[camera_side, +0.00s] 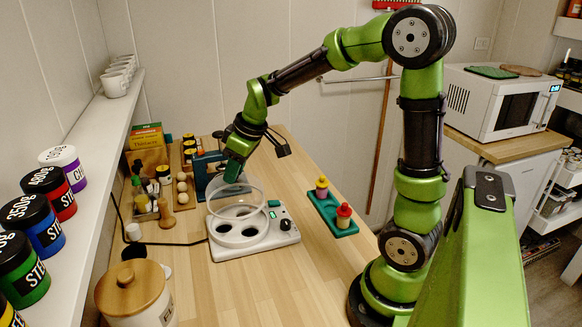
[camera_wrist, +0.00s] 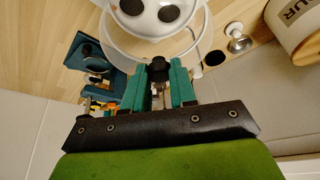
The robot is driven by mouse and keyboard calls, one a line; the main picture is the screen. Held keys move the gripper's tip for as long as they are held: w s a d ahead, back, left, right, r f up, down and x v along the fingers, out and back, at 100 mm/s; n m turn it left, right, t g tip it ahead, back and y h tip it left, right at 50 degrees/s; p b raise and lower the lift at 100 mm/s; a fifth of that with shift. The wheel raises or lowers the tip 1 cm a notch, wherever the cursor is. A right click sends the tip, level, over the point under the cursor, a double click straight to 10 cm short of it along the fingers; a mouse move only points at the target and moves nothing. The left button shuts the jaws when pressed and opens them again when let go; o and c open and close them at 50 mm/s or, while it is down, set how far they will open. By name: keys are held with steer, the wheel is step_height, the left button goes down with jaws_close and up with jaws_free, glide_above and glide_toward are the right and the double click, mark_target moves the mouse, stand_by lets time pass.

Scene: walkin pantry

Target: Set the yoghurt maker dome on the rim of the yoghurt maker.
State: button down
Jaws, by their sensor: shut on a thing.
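The clear yoghurt maker dome (camera_side: 252,188) hangs under my gripper (camera_side: 233,174), over the yoghurt maker (camera_side: 227,251). The maker is a white unit with dark round wells and a control knob. In the wrist view my gripper (camera_wrist: 158,84) has its teal jaws shut on the dome's black knob (camera_wrist: 158,68). The dome's pale edge (camera_wrist: 125,52) curves around the white round top of the maker (camera_wrist: 147,22). In the side view the dome overlaps the maker's ring. I cannot tell whether its edge touches the rim.
A teal tray (camera_side: 333,215) with two small bottles lies to the right. Behind and left stand a blue-teal device (camera_side: 203,172), jars, wooden items and a box (camera_side: 148,143). A wooden-lidded canister (camera_side: 134,290) stands front left. The table's front middle is clear.

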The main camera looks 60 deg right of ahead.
mark_target(240, 182)
steer(key=shift+f, duration=2.85)
steer(key=shift+f, duration=0.55)
steer(key=shift+c, duration=1.8)
jaws_free()
steer(key=shift+r, duration=0.1)
steer(key=shift+r, duration=3.4)
